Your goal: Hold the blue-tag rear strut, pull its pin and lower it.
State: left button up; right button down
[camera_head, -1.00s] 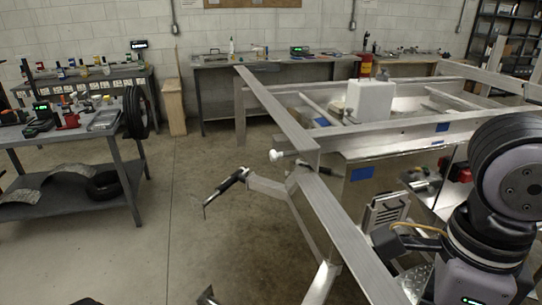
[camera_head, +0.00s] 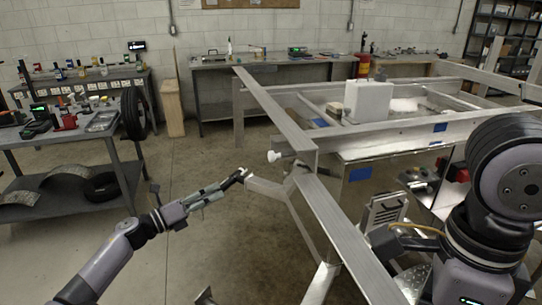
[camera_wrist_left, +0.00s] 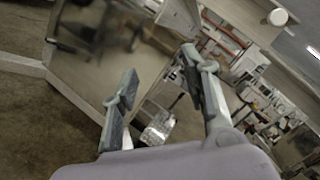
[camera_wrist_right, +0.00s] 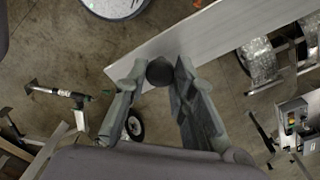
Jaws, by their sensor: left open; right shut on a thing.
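A bare metal strut (camera_head: 266,188) hangs below the near left corner of the aluminium trailer frame (camera_head: 290,130). A white knob (camera_head: 273,156) stands out from that corner; a white knob also shows in the left wrist view (camera_wrist_left: 277,17). I cannot tell which strut bears the blue tag. My left gripper (camera_head: 225,186) is near the strut's outer end; in its wrist view (camera_wrist_left: 159,62) the fingers are apart with nothing between them. My right gripper (camera_wrist_right: 155,75) is shut on a dark round piece (camera_wrist_right: 160,71) beside a flat metal bar; the head view hides its fingers.
Blue patches (camera_head: 360,174) mark the trailer's panels and rails. A white box (camera_head: 368,102) sits on the trailer. A workbench with a tyre (camera_head: 134,113) stands at the left, and more benches line the back wall. Concrete floor between bench and trailer is clear.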

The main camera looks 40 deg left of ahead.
pick_arm(q)
jog(key=d+r+m+g+h, duration=0.2)
jog(key=d+r+m+h, duration=0.25)
jog(key=r+m, duration=0.45)
jog(key=m+g+h, duration=0.2)
jog(key=m, duration=0.3)
send_near(269, 156)
jog(key=shift+y, duration=0.25)
jog(key=x, duration=0.8)
jog(key=shift+w+d+r, duration=0.1)
jog(key=shift+w+d, duration=0.1)
jog(key=shift+w, duration=0.1)
jog(key=shift+x, duration=0.95)
grip_shut()
